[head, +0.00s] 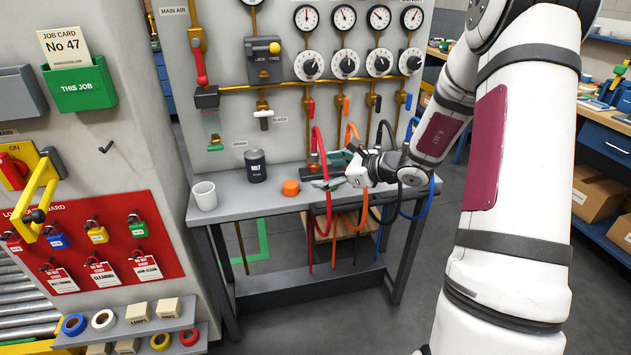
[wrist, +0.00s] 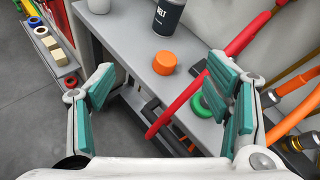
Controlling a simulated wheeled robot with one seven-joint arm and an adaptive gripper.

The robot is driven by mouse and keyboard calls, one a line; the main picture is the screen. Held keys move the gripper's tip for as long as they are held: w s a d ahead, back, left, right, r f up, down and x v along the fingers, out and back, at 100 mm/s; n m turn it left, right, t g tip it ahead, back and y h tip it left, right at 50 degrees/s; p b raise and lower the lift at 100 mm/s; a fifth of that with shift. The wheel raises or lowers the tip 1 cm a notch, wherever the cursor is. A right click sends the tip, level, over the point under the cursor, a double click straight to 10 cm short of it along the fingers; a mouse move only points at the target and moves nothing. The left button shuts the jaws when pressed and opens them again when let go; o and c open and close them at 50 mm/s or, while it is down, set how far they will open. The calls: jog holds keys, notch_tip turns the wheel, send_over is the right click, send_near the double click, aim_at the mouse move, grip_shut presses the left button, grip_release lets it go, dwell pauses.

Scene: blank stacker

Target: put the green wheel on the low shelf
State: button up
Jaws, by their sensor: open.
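A green wheel (wrist: 202,106) lies on the grey bench top, partly hidden behind the right finger in the wrist view. I cannot make it out in the head view, where my gripper covers that area. My gripper (head: 328,172) is over the right part of the bench, its fingers spread wide with nothing between them; it also shows in the wrist view (wrist: 165,82). The wheel is close to the right finger, not centred between the pads. A low shelf (head: 285,302) runs between the bench legs, near the floor, with bare surface at its left.
On the bench (head: 240,203) stand a white cup (head: 204,196), a dark BELT can (head: 255,166) and an orange cap (head: 291,187). Red (head: 322,170), orange and blue hoses hang over the bench's right part. A side rack (head: 150,328) holds coloured rings and blocks.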

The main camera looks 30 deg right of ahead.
jog(key=d+f+m+t+h, duration=0.1)
jog(key=d+f+m+h, duration=0.4)
jog(key=d+f, duration=0.4)
jog(key=m+y, duration=0.1)
jog(key=m, duration=0.1)
send_near(329, 178)
jog(key=w+f, duration=0.1)
jog(key=w+f+b, duration=0.1)
jog(key=w, duration=0.1)
jog(key=shift+w+d+f, duration=0.15)
jog(key=shift+w+f, duration=0.1)
jog(key=shift+n, duration=0.3)
jog(key=shift+a+x, duration=0.15)
jog(key=shift+x, duration=1.35)
jog(key=shift+a+x, duration=0.1)
jog(key=shift+x, duration=1.4)
jog(key=shift+r, duration=0.2)
jog(key=c, duration=1.5)
jog(key=shift+o, duration=0.2)
jog(key=shift+r, duration=0.1)
